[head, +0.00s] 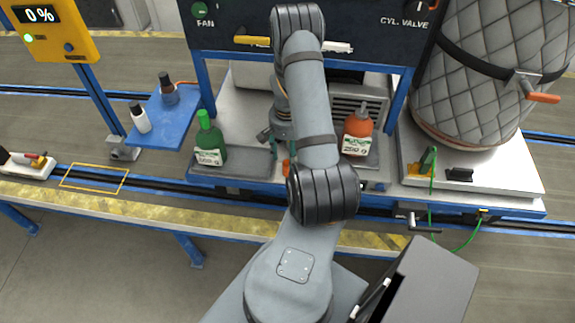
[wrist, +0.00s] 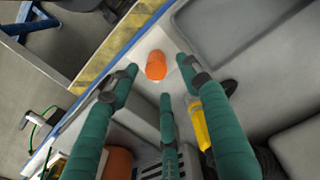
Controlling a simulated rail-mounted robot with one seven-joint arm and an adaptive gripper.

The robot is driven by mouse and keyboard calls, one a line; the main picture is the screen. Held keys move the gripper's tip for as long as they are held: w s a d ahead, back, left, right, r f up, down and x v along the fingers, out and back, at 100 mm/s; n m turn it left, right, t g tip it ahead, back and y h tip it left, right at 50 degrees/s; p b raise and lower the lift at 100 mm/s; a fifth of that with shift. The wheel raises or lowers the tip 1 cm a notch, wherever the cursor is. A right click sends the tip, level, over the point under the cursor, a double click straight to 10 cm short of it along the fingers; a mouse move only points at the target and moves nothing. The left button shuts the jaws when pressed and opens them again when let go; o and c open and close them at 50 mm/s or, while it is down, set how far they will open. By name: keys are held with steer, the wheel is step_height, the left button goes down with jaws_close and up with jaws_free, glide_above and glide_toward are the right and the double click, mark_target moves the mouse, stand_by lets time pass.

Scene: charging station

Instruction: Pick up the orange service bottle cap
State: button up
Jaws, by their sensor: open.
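The orange cap (wrist: 156,66) is a small cylinder on the pale deck in the wrist view, near the blue-edged rim. In the head view a small orange bit of it (head: 286,168) shows beside my arm. My gripper (wrist: 159,76) is open, its green fingers spread around the cap in the picture with nothing held. I cannot tell the height gap between fingertips and cap. In the head view my arm hides most of the gripper. The orange bottle (head: 358,132) with a white label stands to the right; its orange body also shows low in the wrist view (wrist: 118,162).
A blue shelf (head: 172,128) holds two small bottles. A yellow object (wrist: 199,122) lies near my fingers. A quilted tank (head: 480,75) stands at right.

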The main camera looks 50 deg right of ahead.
steer(key=shift+s+a+f+p, duration=0.15)
steer(key=shift+s+f+p, duration=0.05)
steer(key=shift+f+p, duration=0.25)
steer(key=shift+a+f+p, duration=0.1)
steer(key=shift+f+p, duration=0.75)
steer(key=shift+f, duration=1.35)
steer(key=shift+c, duration=0.9)
steer(key=c, duration=0.9)
